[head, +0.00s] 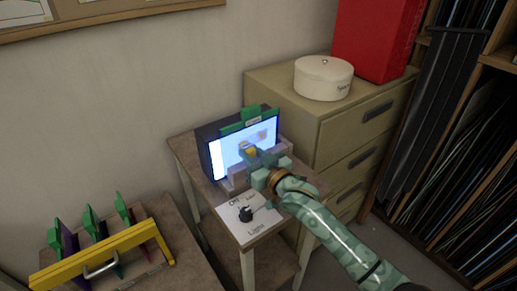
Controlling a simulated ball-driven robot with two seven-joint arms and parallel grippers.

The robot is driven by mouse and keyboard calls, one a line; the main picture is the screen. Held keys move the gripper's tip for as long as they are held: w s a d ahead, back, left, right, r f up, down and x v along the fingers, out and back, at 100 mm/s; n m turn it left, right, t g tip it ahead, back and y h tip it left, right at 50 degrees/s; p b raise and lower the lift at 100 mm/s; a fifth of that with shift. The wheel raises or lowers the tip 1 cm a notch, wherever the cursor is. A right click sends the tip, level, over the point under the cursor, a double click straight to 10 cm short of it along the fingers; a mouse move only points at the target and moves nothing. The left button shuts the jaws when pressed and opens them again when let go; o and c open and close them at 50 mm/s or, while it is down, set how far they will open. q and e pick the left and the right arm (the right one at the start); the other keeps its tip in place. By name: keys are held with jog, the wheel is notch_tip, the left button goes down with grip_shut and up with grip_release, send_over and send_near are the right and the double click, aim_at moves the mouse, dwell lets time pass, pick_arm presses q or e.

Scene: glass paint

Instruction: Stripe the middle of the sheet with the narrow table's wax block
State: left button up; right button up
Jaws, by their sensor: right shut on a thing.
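The lit sheet (230,152) stands upright in a dark frame on the narrow table (184,158). It glows blue, with a white strip down its left side, and a green clip (238,127) sits at its top. My right gripper (252,154) is in front of the sheet, right of its middle. It is shut on a small yellowish block (250,150), likely the wax block, mostly hidden by the jaws. The block is close to the sheet's face; I cannot tell whether it touches. A tan patch shows on the sheet near the gripper. My left gripper is out of view.
A white card with a black light knob (245,214) lies at the table's front. At left, a yellow rack (102,257) holds several green-topped pieces. A drawer cabinet (357,128) behind bears a round white box (323,78) and a red box (376,38). Shelves stand at right.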

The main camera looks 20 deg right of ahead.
jog(key=shift+s+a+r+p, duration=0.1)
jog(key=shift+s+a+p, duration=0.1)
jog(key=shift+a, duration=0.3)
jog(key=shift+s+a+p, duration=0.1)
jog(key=shift+s+a, duration=0.1)
jog(key=shift+a, duration=0.3)
jog(key=shift+s, duration=0.1)
jog(key=shift+s+d+p, duration=0.15)
jog(key=shift+s+p, duration=0.15)
jog(key=shift+p, duration=0.1)
jog(key=p+v, duration=0.3)
jog(key=v, duration=0.2)
jog(key=shift+s, duration=0.1)
